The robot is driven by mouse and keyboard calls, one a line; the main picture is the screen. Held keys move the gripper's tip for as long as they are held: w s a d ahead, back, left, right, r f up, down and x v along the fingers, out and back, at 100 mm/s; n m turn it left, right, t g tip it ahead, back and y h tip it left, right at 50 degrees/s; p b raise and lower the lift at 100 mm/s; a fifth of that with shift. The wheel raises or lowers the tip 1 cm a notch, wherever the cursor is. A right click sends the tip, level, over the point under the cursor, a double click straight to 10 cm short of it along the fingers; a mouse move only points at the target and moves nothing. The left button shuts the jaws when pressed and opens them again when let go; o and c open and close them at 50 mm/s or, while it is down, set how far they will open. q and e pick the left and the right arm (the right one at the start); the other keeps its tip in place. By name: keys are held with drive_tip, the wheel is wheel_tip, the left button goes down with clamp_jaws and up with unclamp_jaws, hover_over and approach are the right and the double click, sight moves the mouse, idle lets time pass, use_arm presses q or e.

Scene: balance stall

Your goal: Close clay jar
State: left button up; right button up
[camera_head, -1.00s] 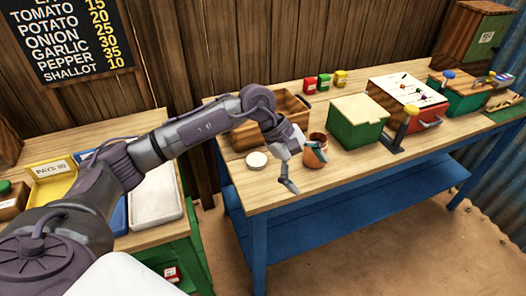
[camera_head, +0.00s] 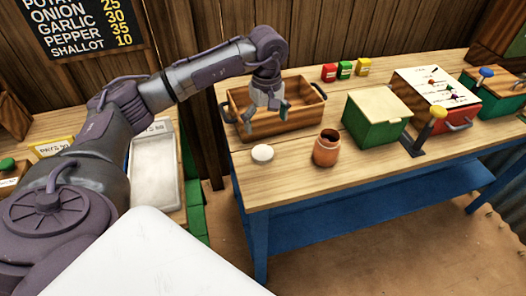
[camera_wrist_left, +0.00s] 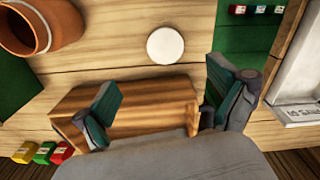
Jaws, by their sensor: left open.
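The clay jar (camera_head: 326,155) is an orange-brown pot standing upright on the wooden table, with its dark mouth uncovered. It also shows at the upper left of the left wrist view (camera_wrist_left: 66,22). A round white disc, which looks like a lid (camera_head: 262,153), lies flat on the table left of the jar; it also shows in the left wrist view (camera_wrist_left: 165,45). My left gripper (camera_head: 267,112) is open and empty above the wooden crate, behind the disc. Its spread fingers also show in the left wrist view (camera_wrist_left: 163,97). My right gripper is in neither view.
The wooden crate (camera_head: 294,122) with dark handles stands behind the disc and jar. A green box (camera_head: 376,125) with a pale top stands right of the jar, near a yellow-knobbed lever (camera_head: 430,127). Small coloured boxes (camera_head: 345,69) stand at the back. The table's front strip is clear.

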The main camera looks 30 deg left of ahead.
use_arm(q)
hover_over(263, 152)
drive_tip(key=f, duration=0.4)
drive_tip(key=shift+w+d+f+p, duration=0.2)
drive_tip(key=shift+d+f+p, duration=0.15)
drive_tip(key=shift+f, duration=0.55)
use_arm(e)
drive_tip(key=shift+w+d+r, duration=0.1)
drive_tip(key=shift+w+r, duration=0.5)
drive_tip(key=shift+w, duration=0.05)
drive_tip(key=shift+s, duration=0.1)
use_arm(q)
drive_tip(key=shift+f, duration=0.1)
drive_tip(key=f, duration=0.1)
drive_tip(key=f+p, duration=0.1)
drive_tip(key=f, duration=0.1)
drive_tip(key=f+p, duration=0.1)
drive_tip(key=shift+s+a+f, duration=0.2)
drive_tip(key=shift+s+a, duration=0.05)
drive_tip(key=shift+a, duration=0.1)
drive_tip(key=shift+f, duration=0.3)
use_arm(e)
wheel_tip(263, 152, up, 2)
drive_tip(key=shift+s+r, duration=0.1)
